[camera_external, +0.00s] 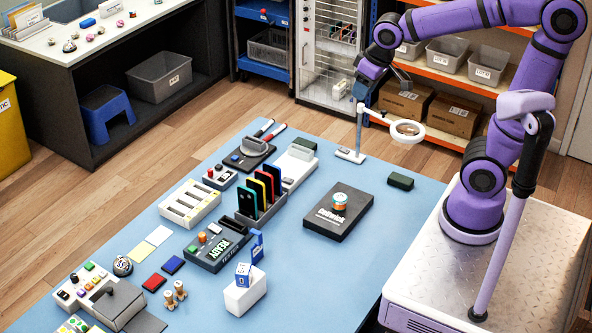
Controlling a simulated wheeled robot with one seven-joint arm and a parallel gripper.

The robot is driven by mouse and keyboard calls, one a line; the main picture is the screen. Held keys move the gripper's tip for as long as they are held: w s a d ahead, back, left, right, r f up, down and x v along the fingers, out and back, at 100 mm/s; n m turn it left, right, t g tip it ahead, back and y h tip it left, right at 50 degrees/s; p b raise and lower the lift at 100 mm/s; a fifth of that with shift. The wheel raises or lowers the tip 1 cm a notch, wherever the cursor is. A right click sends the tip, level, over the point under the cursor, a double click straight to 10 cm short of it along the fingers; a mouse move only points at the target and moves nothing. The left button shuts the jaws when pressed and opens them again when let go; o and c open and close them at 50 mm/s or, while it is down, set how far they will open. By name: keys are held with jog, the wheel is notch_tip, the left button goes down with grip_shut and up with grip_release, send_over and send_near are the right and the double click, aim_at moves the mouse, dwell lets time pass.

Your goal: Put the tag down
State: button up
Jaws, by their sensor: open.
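My gripper (363,90) is at the far side of the blue table, raised near the top of the magnifier lamp's post (359,125). Its jaws are small here, and I see nothing held between them. I cannot tell from this view whether it touches the post. No thing is clearly recognisable as the tag. A small blue-and-white piece (243,272) stands on a white block (246,293) at the front middle, and a blue upright piece (257,246) is behind it. Either could be a tag, but I cannot tell.
A rack with several phones (282,204) stands mid-table. A dark pad (322,226) bears a small round item (339,200). The table (350,272) is clear at front right.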

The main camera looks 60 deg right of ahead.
jog(key=s+d, duration=0.3)
jog(key=s, duration=0.4)
jog(key=s+d+r+t, duration=0.1)
jog(key=s+d, duration=0.2)
jog(key=s, duration=0.4)
jog(key=shift+d+r+t+h, duration=0.15)
jog(key=shift+d+t+h, duration=0.05)
jog(key=shift+t+h, duration=0.1)
jog(key=shift+w, duration=0.1)
